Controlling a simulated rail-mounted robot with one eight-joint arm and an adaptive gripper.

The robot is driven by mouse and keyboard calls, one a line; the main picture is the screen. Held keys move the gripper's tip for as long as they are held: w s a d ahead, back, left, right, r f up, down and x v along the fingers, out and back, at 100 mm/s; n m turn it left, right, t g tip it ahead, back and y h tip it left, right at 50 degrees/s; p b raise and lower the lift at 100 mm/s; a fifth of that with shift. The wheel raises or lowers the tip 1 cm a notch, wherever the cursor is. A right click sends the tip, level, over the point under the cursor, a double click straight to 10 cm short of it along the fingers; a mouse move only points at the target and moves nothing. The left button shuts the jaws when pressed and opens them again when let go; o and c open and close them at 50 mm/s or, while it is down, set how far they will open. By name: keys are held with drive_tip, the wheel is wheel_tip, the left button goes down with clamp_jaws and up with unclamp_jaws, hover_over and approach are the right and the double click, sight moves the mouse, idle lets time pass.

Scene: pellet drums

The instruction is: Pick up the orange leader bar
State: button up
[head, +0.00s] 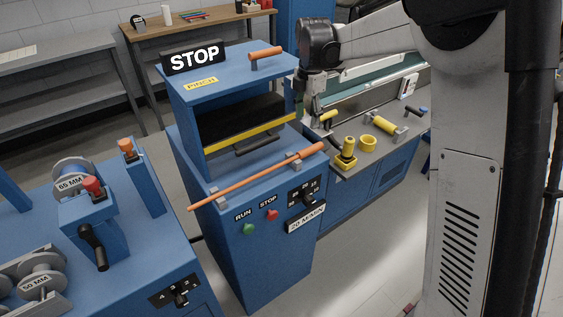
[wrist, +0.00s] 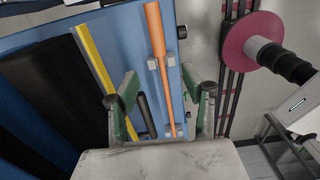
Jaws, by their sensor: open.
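The orange leader bar (head: 255,176) lies across two small grey brackets on the front ledge of the blue machine, its thicker end to the right. It also shows in the wrist view (wrist: 156,32), running down the picture between my fingers. My gripper (wrist: 159,95) is open and empty, with one green-padded finger on either side of the bar in the picture. In the head view my gripper (head: 306,104) hangs beside the machine's right side, above and behind the bar. I see no contact with the bar.
The blue machine (head: 250,255) has a hood with a STOP sign (head: 194,58) and an orange handle (head: 265,53). A dark handle (head: 257,144) sits behind the bar. A bench with yellow parts (head: 367,143) stands right. Spools (head: 73,180) stand left.

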hover_over(305, 149)
drive_tip(key=f, duration=0.8)
drive_tip(key=shift+s+a+f, duration=0.1)
drive_tip(key=shift+s+f, duration=0.2)
drive_tip(key=shift+s, duration=0.05)
drive_tip(key=f, duration=0.2)
drive_tip(key=f+p, duration=0.1)
drive_tip(key=f, duration=0.1)
drive_tip(key=shift+w, duration=0.3)
drive_tip(key=shift+f, duration=0.6)
clamp_jaws()
